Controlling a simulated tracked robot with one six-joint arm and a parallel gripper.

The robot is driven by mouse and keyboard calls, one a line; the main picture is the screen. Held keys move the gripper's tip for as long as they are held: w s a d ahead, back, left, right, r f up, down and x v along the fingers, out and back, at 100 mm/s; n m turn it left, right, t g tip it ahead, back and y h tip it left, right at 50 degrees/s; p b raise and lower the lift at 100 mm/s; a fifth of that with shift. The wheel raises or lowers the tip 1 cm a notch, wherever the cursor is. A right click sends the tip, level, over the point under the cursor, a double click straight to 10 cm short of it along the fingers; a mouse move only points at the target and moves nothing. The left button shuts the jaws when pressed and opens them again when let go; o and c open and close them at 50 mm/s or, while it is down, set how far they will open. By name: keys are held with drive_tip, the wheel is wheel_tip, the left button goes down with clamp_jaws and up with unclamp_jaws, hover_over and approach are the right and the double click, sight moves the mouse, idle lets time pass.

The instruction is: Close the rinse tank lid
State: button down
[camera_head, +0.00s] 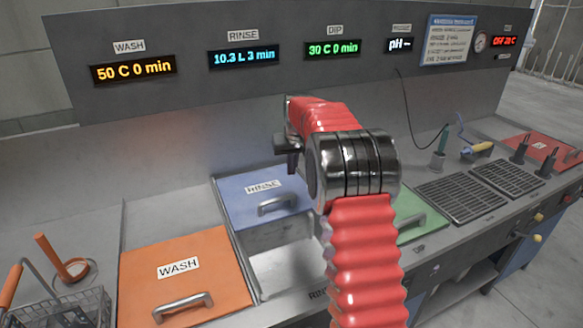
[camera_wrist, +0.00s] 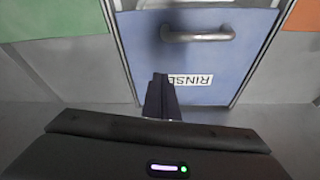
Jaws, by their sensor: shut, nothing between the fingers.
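The blue rinse tank lid (camera_head: 240,205) lies flat toward the back of its bay, with a metal handle (camera_head: 277,205) on its front part and a RINSE label behind it. In front of the lid, a grey tank opening (camera_head: 285,262) is uncovered. In the wrist view the lid (camera_wrist: 240,45) appears upside down, with its handle (camera_wrist: 197,34) near the top. My gripper (camera_head: 291,163) is shut and empty, above the back part of the lid. In the wrist view the closed fingers (camera_wrist: 160,85) overlap the lid beside its label, clear of the handle.
An orange WASH lid (camera_head: 190,263) covers the bay to the left. A green lid (camera_head: 409,214) lies to the right, partly hidden by my arm. The back panel (camera_head: 200,105) with displays rises behind. A wire basket (camera_head: 75,308) stands at the far left.

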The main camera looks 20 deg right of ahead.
drive_tip(key=x, duration=0.7)
drive_tip(key=shift+s, duration=0.15)
drive_tip(key=shift+s+a+f, duration=0.1)
drive_tip(key=shift+s+a, duration=0.05)
drive_tip(key=shift+s, duration=0.45)
drive_tip(key=shift+s+a+f, duration=0.15)
drive_tip(key=shift+s, duration=0.45)
drive_tip(key=shift+s+a+f, duration=0.1)
drive_tip(key=shift+s+a, duration=0.05)
drive_tip(key=shift+s, duration=0.45)
